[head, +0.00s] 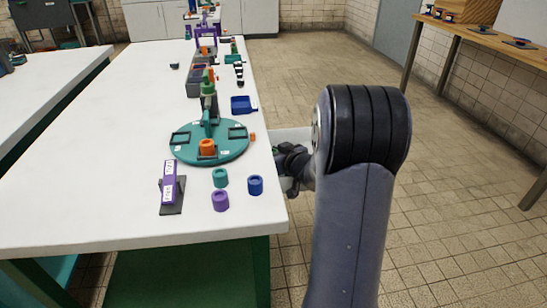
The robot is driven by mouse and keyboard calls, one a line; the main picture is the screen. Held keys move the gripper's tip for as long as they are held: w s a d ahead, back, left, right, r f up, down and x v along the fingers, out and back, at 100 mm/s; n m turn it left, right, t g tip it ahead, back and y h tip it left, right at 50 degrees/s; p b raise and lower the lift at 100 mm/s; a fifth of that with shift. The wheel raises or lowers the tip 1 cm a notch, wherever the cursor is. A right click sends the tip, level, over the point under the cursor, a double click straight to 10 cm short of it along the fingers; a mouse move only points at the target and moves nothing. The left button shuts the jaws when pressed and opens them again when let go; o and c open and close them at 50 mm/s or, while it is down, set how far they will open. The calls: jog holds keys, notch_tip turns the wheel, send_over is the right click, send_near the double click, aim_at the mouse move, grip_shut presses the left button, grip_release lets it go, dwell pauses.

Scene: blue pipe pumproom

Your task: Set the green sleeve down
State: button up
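A green sleeve (220,178), short and teal-green, stands upright on the white table (100,215) near its right edge. A purple sleeve (220,201) stands just in front of it and a blue sleeve (255,185) to its right, all apart. The end of my arm with my gripper (290,162) is at the table's right edge, to the right of and slightly beyond the green sleeve. It is small, dark and partly hidden by my arm, so its fingers and anything between them cannot be made out.
A round teal platform (182,146) with an orange piece (207,149) lies behind the sleeves. A purple labelled block on a dark base (172,208) is to their left. A blue tray (243,105) is farther back. The table's left part is clear.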

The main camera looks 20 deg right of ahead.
jog(key=shift+f, duration=0.15)
jog(key=shift+s+f+b, duration=0.15)
jog(key=shift+f+b, duration=0.2)
jog(key=shift+f, duration=0.35)
jog(key=o, duration=1)
jog(key=shift+f, duration=0.15)
jog(key=shift+r, duration=0.25)
jog(key=shift+r+p, duration=0.5)
jog(key=p+v, duration=0.3)
jog(key=v, duration=0.9)
jog(key=shift+r, duration=0.2)
